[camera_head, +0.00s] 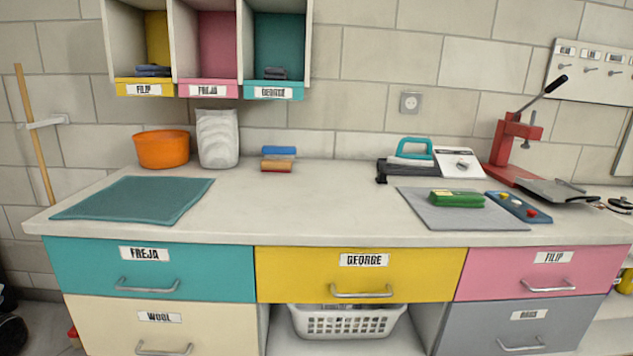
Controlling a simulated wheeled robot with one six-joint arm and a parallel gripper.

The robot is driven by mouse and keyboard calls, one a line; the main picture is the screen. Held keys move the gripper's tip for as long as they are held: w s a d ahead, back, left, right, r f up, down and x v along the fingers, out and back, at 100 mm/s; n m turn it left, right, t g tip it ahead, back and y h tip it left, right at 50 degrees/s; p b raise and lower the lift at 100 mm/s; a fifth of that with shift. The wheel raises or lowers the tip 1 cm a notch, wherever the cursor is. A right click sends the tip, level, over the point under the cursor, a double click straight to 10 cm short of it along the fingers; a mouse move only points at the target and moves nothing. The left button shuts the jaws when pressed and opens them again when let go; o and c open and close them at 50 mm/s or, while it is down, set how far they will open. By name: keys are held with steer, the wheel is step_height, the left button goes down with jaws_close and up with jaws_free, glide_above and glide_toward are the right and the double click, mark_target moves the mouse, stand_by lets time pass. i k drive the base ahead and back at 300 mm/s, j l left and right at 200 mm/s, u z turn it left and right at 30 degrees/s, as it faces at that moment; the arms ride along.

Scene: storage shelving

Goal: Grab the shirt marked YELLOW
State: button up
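No shirt with a readable YELLOW mark shows. In the wall cubbies, a dark bluish folded cloth (153,71) lies in the yellow-backed compartment labelled FILIP (143,89). A dark folded cloth (275,73) lies in the teal-backed compartment labelled GEORGE (273,92). The pink-backed compartment labelled FREJA (208,90) shows nothing inside. I cannot tell whether these cloths are shirts. A yellow drawer labelled GEORGE (300,277) is shut below the counter. My gripper is not in view.
The counter (320,205) is clear in the middle. It bears an orange bowl (162,150), a teal mat (135,200), a grey mat (430,217) with a green block (457,200), and a red press (513,150). A white basket (345,323) stands below.

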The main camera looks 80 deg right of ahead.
mark_target(439, 196)
steer(key=z, duration=1.8)
steer(key=i+l+z, duration=0.4)
steer(key=l, duration=0.15)
steer(key=i+l+z, duration=0.25)
steer(key=l+z, duration=0.15)
steer(key=l, duration=0.1)
